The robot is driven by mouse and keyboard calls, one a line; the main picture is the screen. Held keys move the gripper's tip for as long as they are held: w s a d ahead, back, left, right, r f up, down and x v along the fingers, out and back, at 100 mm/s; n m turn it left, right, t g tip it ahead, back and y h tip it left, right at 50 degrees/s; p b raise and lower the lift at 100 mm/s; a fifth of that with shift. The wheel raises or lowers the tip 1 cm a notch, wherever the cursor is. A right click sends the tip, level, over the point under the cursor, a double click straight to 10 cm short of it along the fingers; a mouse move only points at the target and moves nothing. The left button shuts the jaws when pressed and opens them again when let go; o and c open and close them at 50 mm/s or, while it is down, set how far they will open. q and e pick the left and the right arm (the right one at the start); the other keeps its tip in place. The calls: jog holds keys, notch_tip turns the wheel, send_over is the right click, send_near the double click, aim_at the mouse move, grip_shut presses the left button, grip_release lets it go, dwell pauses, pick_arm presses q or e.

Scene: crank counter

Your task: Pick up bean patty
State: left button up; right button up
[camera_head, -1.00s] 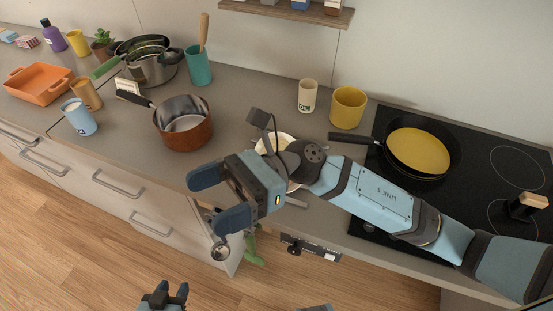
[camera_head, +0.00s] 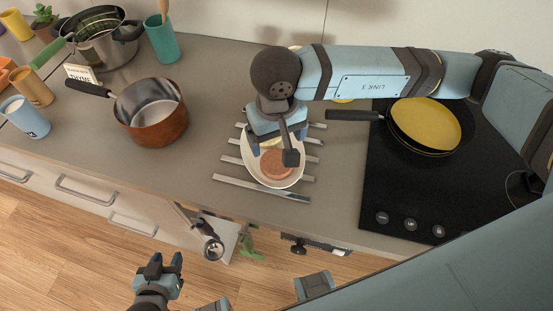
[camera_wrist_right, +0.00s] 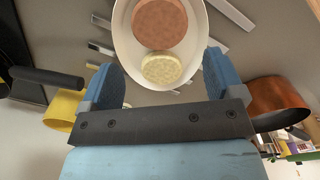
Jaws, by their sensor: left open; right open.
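A round reddish-brown patty (camera_head: 277,165), which looks like the bean patty, lies on a white oval plate (camera_head: 259,178) on the counter. A pale yellow, speckled round patty (camera_head: 268,143) lies beside it on the same plate, partly hidden by my right gripper in the head view. My right gripper (camera_head: 276,146) points down over the plate, open and empty. In the right wrist view, the pale patty (camera_wrist_right: 161,68) shows between its fingers and the brown patty (camera_wrist_right: 159,23) lies beyond the fingertips. My left gripper (camera_head: 166,266) is open and empty, low in front of the counter.
Several flat metal bars (camera_head: 262,188) lie around and under the plate. A copper saucepan (camera_head: 152,121) stands to the left. A black pan with yellow inside (camera_head: 425,122) sits on the dark cooktop (camera_head: 390,190) at right. Drawer handles and a hanging ladle-like tool (camera_head: 212,247) project at the counter front.

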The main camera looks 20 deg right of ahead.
aim_at(276, 160)
jog(key=f, duration=0.2)
jog(key=f+p, duration=0.1)
jog(key=f, duration=0.5)
jog(key=shift+w, duration=0.4)
jog(key=shift+s+f, duration=0.15)
jog(key=shift+f, duration=0.2)
jog(key=shift+f, duration=0.1)
jog(key=c, duration=0.6)
